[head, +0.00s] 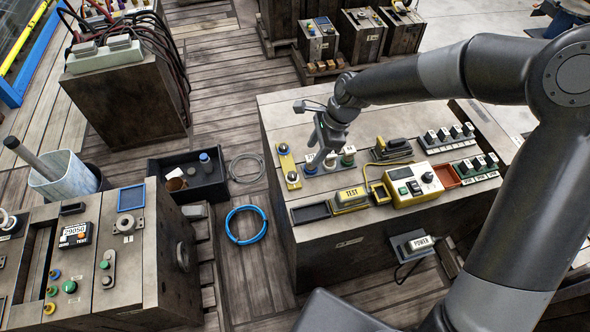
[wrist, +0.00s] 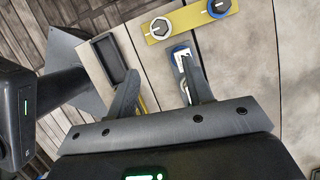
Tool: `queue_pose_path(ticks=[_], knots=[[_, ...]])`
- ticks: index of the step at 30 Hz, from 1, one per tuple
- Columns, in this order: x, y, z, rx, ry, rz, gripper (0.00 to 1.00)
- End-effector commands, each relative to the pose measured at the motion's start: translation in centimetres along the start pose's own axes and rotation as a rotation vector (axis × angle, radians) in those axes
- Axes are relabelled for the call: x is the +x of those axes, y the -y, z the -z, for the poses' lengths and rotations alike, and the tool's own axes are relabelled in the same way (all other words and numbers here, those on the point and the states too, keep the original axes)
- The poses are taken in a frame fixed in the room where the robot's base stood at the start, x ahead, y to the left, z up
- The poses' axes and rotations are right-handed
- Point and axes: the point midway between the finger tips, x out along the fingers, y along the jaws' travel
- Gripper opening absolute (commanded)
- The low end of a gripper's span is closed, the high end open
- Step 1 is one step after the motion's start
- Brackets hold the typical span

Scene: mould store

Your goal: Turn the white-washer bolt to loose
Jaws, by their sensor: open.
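A yellow plate (head: 288,164) on the workbench carries two dark-headed bolts. The near one, the white-washer bolt (head: 293,177), shows in the wrist view (wrist: 160,28) as a dark head with a white mark on a pale ring. The far one has a blue washer (wrist: 217,8). My gripper (head: 322,155) is open and empty, above the bench just right of the plate in the head view. In the wrist view its fingers (wrist: 157,80) are apart, below the white-washer bolt and not touching it. One finger partly covers a blue-based fitting (wrist: 180,55).
An empty dark tray (head: 310,212) lies in front of the plate, with a yellow TEST block (head: 350,198) beside it. Pale-topped fittings (head: 348,156) stand close to my gripper. A yellow meter box (head: 412,185) sits farther right. Bare bench top lies left of the plate.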

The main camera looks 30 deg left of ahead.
Motion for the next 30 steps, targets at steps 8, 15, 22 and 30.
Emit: queue_pose_path(ticks=[8,15,22,30], knots=[[1.8,0.6,-1.2,0.047,0.042,-0.01,0.47],[5.7,0.5,-1.4,0.046,0.042,-0.012,0.47],[9.6,0.4,-1.6,0.045,0.041,-0.011,0.47],[11.8,0.5,-1.6,0.045,0.04,-0.009,0.47]])
